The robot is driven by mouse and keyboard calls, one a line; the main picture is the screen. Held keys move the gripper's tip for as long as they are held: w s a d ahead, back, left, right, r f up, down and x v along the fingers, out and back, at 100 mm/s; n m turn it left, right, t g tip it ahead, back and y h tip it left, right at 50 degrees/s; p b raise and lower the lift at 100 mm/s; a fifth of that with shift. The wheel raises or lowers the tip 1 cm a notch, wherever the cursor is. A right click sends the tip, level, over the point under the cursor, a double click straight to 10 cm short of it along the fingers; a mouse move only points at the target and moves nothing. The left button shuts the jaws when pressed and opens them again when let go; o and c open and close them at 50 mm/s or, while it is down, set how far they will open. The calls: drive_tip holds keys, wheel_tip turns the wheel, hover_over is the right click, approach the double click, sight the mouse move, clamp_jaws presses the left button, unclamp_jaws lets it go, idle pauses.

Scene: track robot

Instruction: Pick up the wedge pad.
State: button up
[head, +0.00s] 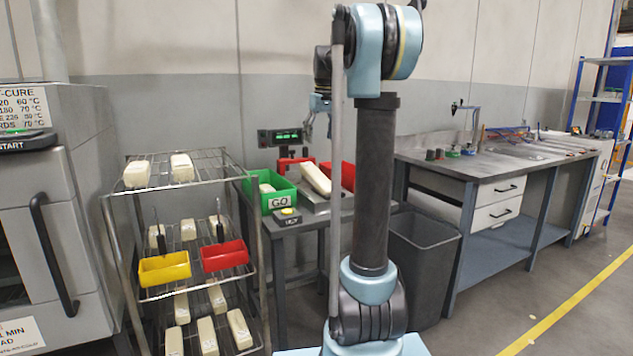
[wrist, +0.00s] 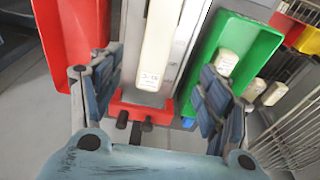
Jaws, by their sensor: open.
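A cream wedge pad (head: 315,178) lies on a grey weighing stand (head: 318,201) on the small side table. In the wrist view the pad (wrist: 159,42) lies lengthwise ahead of my gripper (wrist: 158,82), with a printed label on its near end. My gripper is open and empty, its two fingers spread to either side of the pad's line. In the head view my gripper (head: 320,108) hangs above the side table, partly behind my arm. Whether the fingertips are level with the pad cannot be told.
A green bin (head: 268,194) marked GO and red bins (wrist: 75,35) flank the weighing stand closely. A wire rack (head: 190,245) with several cream pads and yellow and red bins stands left. A grey waste bin (head: 425,262) and long workbench (head: 440,168) stand right.

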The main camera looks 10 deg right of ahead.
approach(318, 174)
drive_tip(key=f, duration=0.3)
drive_tip(key=w+f, duration=0.1)
drive_tip(key=f, duration=0.1)
drive_tip(key=shift+a+f, duration=0.2)
drive_tip(key=shift+w+f, duration=0.2)
drive_tip(key=shift+f, duration=1.1)
drive_tip(key=shift+w+f, duration=0.2)
drive_tip(key=shift+f, duration=1.15)
drive_tip(key=c, duration=1.3)
